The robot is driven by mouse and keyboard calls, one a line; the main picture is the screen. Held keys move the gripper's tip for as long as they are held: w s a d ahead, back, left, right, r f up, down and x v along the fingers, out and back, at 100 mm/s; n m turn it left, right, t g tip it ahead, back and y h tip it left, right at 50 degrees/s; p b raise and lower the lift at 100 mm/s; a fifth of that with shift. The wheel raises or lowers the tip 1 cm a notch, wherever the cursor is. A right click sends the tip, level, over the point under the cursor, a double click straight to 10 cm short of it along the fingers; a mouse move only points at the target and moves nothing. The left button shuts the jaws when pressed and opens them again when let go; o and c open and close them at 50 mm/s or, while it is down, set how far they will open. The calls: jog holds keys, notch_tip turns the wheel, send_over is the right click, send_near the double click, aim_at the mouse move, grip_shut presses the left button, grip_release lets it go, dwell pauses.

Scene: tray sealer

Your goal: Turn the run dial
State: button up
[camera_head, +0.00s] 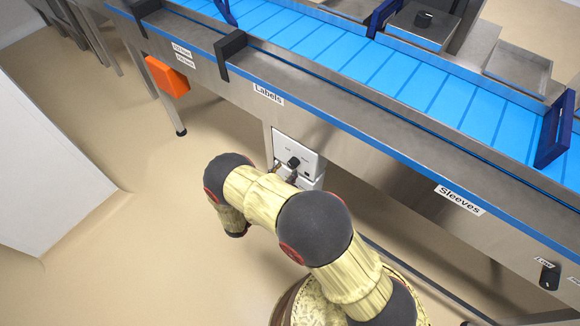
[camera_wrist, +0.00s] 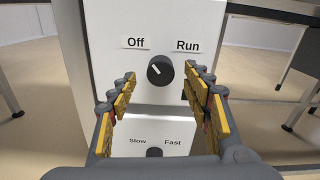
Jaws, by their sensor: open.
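The run dial (camera_wrist: 160,70) is a round black knob with a white pointer line on a white control box (camera_wrist: 112,18), centred in the wrist view. Its pointer leans up and left, toward the "Off" label (camera_wrist: 136,43); the "Run" label (camera_wrist: 187,46) is on the right. The dial also shows in the head view (camera_head: 294,162). My gripper (camera_wrist: 160,88) is open, with one finger on each side of the dial in the picture. I cannot tell whether either finger touches the dial. In the head view my arm partly covers the box.
Below the dial is a second black knob (camera_wrist: 154,153) marked "Slow" and "Fast". A steel conveyor with a blue belt (camera_head: 400,90) runs above the box. An orange box (camera_head: 167,77) hangs at its left. Open floor (camera_head: 120,240) lies to the left.

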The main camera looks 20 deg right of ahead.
aim_at(291, 166)
jog(key=shift+b+x, duration=0.45)
jog(key=shift+x, duration=1.45)
jog(key=shift+c, duration=0.3)
jog(key=c, duration=1.1)
